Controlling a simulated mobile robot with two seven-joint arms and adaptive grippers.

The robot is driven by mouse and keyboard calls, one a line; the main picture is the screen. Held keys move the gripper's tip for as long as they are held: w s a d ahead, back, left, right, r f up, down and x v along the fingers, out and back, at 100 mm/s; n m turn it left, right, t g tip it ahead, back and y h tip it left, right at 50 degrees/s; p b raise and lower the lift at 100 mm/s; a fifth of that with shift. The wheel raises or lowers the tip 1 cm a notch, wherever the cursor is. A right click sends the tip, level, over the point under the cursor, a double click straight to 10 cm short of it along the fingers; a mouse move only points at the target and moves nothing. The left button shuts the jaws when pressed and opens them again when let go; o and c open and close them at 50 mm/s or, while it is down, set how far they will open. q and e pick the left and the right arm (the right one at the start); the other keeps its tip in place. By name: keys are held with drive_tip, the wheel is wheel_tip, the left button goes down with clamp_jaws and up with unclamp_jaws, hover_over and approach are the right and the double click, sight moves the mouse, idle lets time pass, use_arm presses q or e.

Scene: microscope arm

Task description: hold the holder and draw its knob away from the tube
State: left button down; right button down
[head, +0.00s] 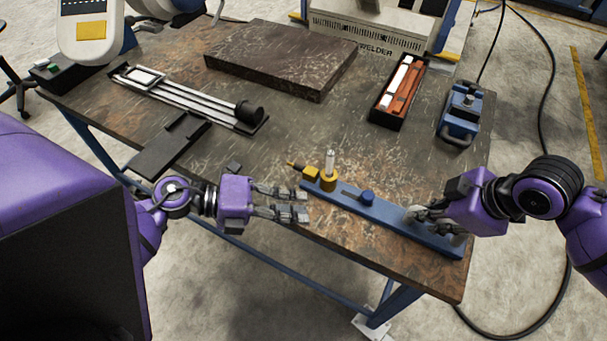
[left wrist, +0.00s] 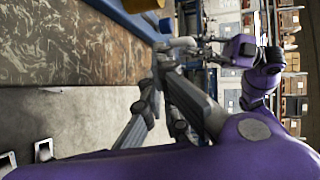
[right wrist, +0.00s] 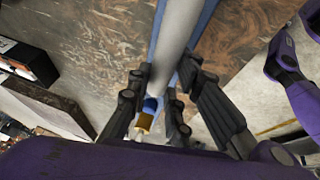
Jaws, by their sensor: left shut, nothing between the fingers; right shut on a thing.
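The holder is a long blue bar (head: 390,213) lying along the table's front right edge. A blue knob (head: 367,198) sits mid-bar. My right gripper (head: 418,215) is shut on the holder's right end; in the right wrist view a pale grey cylinder (right wrist: 176,45) of it runs between the fingers. My left gripper (head: 304,204) is shut and empty, in front of the bar's left end, apart from the yellow knob. The collar (left wrist: 140,4) shows partly in the left wrist view.
On the table (head: 330,120) are a dark stone slab (head: 280,58), a black column with rails (head: 200,98), a black box of red and white items (head: 398,92) and a blue clamp unit (head: 460,115).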

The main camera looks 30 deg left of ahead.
drive_tip(key=shift+r, duration=0.1)
use_arm(q)
drive_tip(key=shift+s+a+r, duration=0.2)
drive_tip(key=shift+s+a, duration=0.15)
drive_tip(key=shift+a, duration=0.15)
use_arm(e)
drive_tip(key=c, duration=1.5)
unclamp_jaws()
